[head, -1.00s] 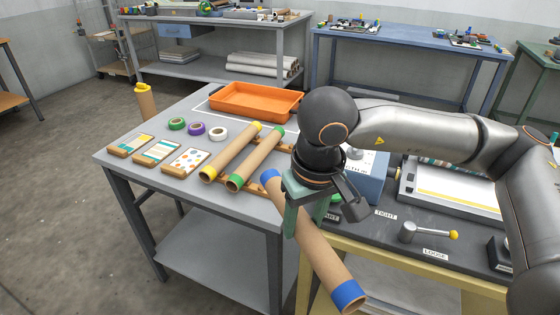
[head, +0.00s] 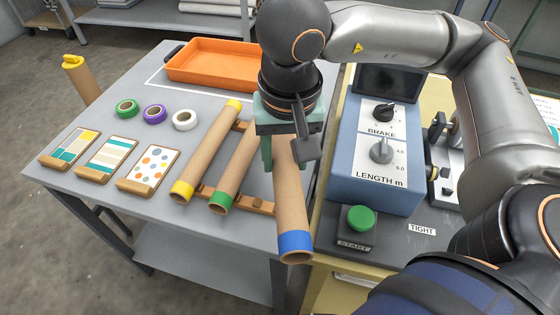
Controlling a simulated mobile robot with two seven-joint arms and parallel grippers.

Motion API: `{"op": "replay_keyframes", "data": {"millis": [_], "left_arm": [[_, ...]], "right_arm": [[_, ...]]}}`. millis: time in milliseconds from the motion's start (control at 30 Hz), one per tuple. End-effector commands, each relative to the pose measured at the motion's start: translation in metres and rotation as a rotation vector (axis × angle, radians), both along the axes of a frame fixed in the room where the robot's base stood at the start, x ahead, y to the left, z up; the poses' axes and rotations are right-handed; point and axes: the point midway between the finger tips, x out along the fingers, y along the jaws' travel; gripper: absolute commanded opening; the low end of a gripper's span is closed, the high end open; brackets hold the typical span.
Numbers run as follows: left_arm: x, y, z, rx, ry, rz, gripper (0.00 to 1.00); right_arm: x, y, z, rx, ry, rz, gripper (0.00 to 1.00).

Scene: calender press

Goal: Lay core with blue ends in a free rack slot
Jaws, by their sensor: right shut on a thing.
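The core with blue ends (head: 291,205) is a brown tube; its near blue end (head: 296,245) sticks out over the table's right front edge, and its far end is hidden behind my gripper. My right gripper (head: 286,152) is shut on it from above, around its upper half. The wooden rack (head: 258,204) lies on the grey table. It bears a core with yellow ends (head: 207,155) in its left slot and a core with green ends (head: 229,183) beside it. The held core is right of the green one, over the rack's right part; I cannot tell whether it touches. My left gripper is out of view.
An orange tray (head: 208,66) stands behind the rack. Green, purple and white tape rolls (head: 185,120) and several pattern cards (head: 149,169) lie left. The blue control box (head: 374,150) and green start button (head: 361,218) stand close on the right.

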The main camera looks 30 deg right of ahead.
Motion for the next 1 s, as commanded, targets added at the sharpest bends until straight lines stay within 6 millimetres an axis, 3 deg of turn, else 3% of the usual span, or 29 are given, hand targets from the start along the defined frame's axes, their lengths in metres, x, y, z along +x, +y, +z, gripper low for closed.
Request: {"op": "replay_keyframes", "data": {"millis": [200,400,567,767,1000], "left_arm": [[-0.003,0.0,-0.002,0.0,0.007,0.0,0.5],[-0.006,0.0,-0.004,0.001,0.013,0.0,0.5],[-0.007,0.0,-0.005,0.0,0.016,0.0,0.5],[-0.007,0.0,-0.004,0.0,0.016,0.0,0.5],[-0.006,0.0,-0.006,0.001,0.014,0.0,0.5]], "right_arm": [[-0.027,-0.006,0.007,-0.017,-0.009,-0.263,0.0],[-0.03,-0.011,0.007,-0.024,-0.015,-0.362,0.0],[-0.003,-0.022,-0.007,-0.025,-0.012,-0.373,0.0],[0.045,-0.04,-0.029,-0.024,-0.014,-0.371,0.0],[0.079,-0.052,-0.07,-0.026,-0.015,-0.364,0.0]]}}
